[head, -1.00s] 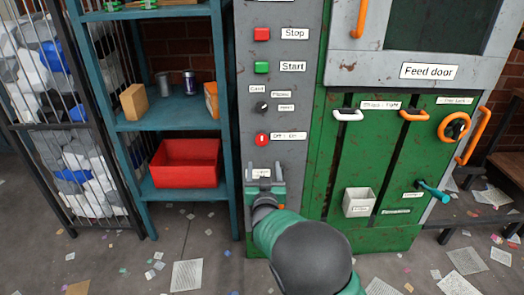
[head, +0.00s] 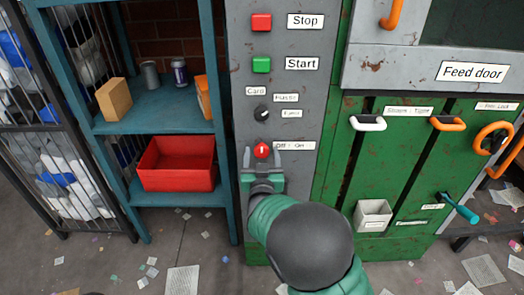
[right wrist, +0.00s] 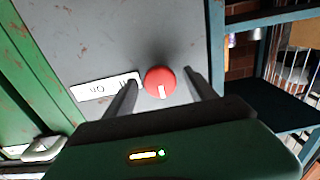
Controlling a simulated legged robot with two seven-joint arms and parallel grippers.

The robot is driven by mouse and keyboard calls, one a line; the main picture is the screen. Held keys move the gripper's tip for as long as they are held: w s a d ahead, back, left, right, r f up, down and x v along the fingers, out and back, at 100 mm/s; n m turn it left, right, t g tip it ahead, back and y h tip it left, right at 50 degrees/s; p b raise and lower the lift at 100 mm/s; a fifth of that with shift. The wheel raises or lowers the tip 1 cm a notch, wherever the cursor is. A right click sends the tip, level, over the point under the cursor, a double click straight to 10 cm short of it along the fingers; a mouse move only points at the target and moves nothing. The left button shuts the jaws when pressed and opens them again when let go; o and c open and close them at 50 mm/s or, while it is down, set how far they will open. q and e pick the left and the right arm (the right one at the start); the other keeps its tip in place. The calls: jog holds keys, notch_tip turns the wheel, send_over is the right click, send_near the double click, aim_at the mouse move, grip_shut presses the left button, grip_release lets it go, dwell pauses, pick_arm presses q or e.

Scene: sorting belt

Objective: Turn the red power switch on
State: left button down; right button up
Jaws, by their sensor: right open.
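The red power switch (head: 262,151) is a round red knob with a white mark, on the grey control panel (head: 247,40). A white "Off - On" label (head: 295,146) sits to its right. The right wrist view shows the knob (right wrist: 158,80) upside down; its white mark points roughly upward on the panel. My right gripper (head: 262,155) is open, with one finger on each side of the knob. In the right wrist view the gripper (right wrist: 160,77) has gaps visible beside the knob; whether the tips reach its depth is unclear. My left gripper is out of view.
Above the knob are a black selector (head: 262,113), a green Start button (head: 262,64) and a red Stop button (head: 261,22). A blue shelf (head: 150,112) with a red bin (head: 176,183) stands left. The green machine (head: 415,165) with handles is right.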

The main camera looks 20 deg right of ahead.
jog(key=shift+a, duration=0.1)
jog(key=shift+c, duration=1.3)
jog(key=c, duration=1.1)
